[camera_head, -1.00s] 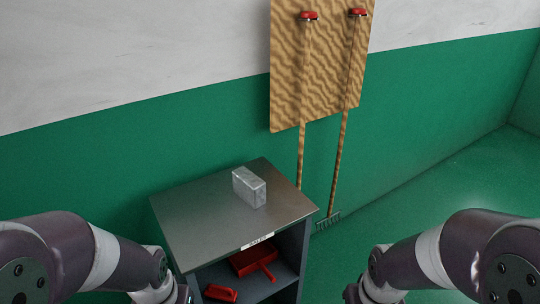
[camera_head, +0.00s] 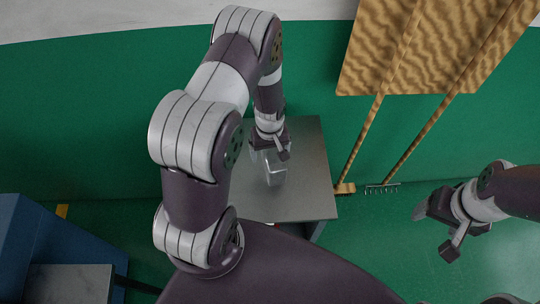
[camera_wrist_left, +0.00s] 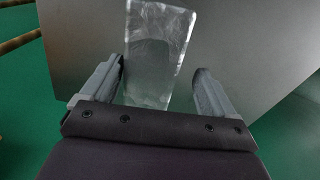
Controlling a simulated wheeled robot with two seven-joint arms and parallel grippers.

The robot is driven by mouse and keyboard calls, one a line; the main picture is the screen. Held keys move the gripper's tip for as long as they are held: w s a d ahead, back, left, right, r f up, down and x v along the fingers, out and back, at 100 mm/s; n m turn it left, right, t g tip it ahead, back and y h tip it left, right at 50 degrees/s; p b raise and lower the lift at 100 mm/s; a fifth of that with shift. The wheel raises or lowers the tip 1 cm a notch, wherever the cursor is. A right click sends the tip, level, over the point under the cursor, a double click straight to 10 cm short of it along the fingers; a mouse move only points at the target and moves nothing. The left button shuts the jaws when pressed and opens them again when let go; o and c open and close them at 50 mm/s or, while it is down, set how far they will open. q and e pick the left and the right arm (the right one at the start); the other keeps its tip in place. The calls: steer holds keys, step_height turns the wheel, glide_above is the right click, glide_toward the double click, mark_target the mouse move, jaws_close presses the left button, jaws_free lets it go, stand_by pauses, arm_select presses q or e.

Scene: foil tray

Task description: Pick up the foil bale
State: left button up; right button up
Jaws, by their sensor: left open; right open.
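The foil bale (camera_head: 274,174) is a silvery block on the grey metal top of a small cabinet (camera_head: 305,190). My left gripper (camera_head: 270,150) is over the cabinet top at the bale, its arm hiding part of the scene. In the left wrist view the bale (camera_wrist_left: 158,50) lies between the two open fingers of the left gripper (camera_wrist_left: 162,85), with a gap on the right side and a narrower one on the left. My right gripper (camera_head: 436,228) is open and empty, out over the green floor at the right.
A wooden board (camera_head: 430,45) hangs on the green wall, with a broom (camera_head: 345,188) and a rake (camera_head: 382,187) against it. A blue object (camera_head: 40,240) and a grey surface (camera_head: 70,283) stand at the lower left.

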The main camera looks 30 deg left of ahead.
arm_select(q)
steer(key=f, duration=0.1)
steer(key=d+f, duration=0.1)
steer(key=shift+w+f, duration=0.15)
steer(key=shift+f, duration=0.2)
steer(key=shift+w+d+f, duration=0.15)
steer(key=shift+w+f, duration=0.05)
steer(key=shift+f, duration=0.1)
steer(key=shift+s+a, duration=0.2)
steer(key=shift+a, duration=0.05)
steer(key=c, duration=1)
steer(key=shift+c, duration=1.2)
steer(key=shift+w+d+r, duration=0.1)
steer(key=shift+w+d, duration=0.05)
